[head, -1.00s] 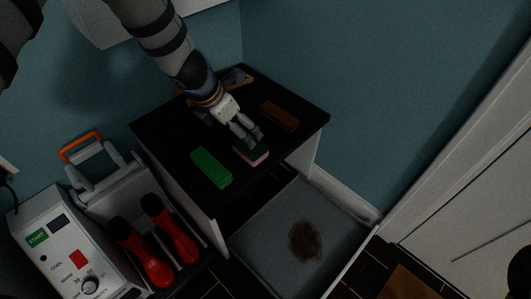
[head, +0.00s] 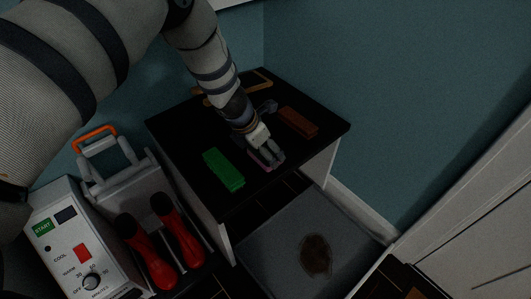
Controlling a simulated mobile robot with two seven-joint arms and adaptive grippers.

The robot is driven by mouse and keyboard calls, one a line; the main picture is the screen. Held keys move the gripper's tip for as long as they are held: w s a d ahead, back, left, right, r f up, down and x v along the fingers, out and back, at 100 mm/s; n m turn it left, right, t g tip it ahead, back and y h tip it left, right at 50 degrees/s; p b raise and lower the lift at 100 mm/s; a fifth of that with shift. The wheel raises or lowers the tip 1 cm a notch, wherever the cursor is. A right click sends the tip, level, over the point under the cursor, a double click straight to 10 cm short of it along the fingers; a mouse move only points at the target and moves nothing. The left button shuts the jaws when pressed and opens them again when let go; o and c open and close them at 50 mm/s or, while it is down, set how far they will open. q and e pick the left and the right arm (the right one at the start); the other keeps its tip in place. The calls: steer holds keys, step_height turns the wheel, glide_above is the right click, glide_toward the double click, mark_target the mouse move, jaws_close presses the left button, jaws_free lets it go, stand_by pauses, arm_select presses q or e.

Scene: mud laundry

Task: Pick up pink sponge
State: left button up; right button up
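The pink sponge (head: 259,161) lies near the front edge of the black tabletop (head: 185,140), partly hidden by my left gripper. My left gripper (head: 272,160) reaches down from above with its fingertips at the sponge. A little space shows between the fingers, but I cannot tell whether they are closed on the sponge or only beside it. My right gripper is not in view.
A green block-like brush (head: 223,169) lies left of the sponge, and a brown block (head: 298,121) lies to its right. A wooden-handled item (head: 259,79) is at the back. A grey tray (head: 275,250) is on the floor.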

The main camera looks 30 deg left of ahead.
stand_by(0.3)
arm_select(q)
step_height(320, 180, up, 10)
steer(key=p, duration=0.2)
steer(key=shift+p, duration=0.4)
